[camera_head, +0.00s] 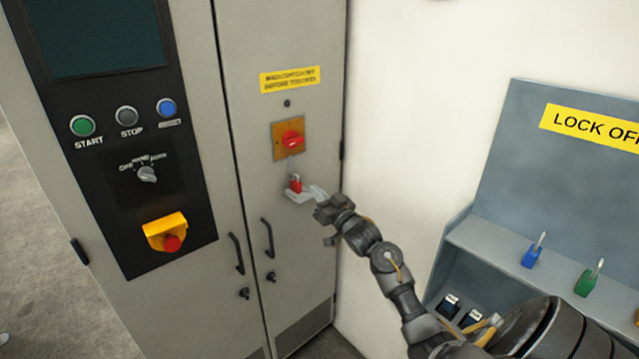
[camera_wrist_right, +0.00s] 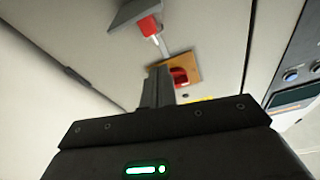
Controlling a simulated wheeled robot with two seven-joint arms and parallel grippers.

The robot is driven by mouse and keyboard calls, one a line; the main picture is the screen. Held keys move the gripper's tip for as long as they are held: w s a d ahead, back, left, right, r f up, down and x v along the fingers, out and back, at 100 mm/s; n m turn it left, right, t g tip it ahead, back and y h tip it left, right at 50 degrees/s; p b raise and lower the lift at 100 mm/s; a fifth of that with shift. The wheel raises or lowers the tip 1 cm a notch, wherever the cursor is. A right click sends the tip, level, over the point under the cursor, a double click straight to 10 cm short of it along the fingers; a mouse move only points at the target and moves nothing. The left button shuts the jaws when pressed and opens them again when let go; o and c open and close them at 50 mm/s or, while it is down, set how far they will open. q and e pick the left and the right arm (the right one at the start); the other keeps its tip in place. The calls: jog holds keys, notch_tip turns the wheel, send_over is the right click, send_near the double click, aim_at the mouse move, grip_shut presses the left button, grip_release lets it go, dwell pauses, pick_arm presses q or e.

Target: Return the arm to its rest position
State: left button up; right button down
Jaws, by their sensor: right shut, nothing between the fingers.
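My right gripper (camera_head: 318,193) is in front of the right cabinet door, just right of a red padlock (camera_head: 295,184). Its fingers are shut with nothing between them, and they also show in the right wrist view (camera_wrist_right: 158,86). The red padlock hangs below the red rotary switch (camera_head: 292,138) on its orange plate; a small grey piece lies under the padlock. In the right wrist view the padlock (camera_wrist_right: 148,26) and switch (camera_wrist_right: 180,76) are beyond the fingertips, apart from them. My left gripper is not in view.
The grey cabinet (camera_head: 255,110) with a black control panel (camera_head: 105,120) fills the left. A lockout station (camera_head: 500,235) with blue (camera_head: 531,256) and green (camera_head: 586,283) padlocks stands at right, near my arm.

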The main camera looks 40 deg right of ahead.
jog(key=shift+s+d+f, duration=0.15)
jog(key=shift+s, duration=0.4)
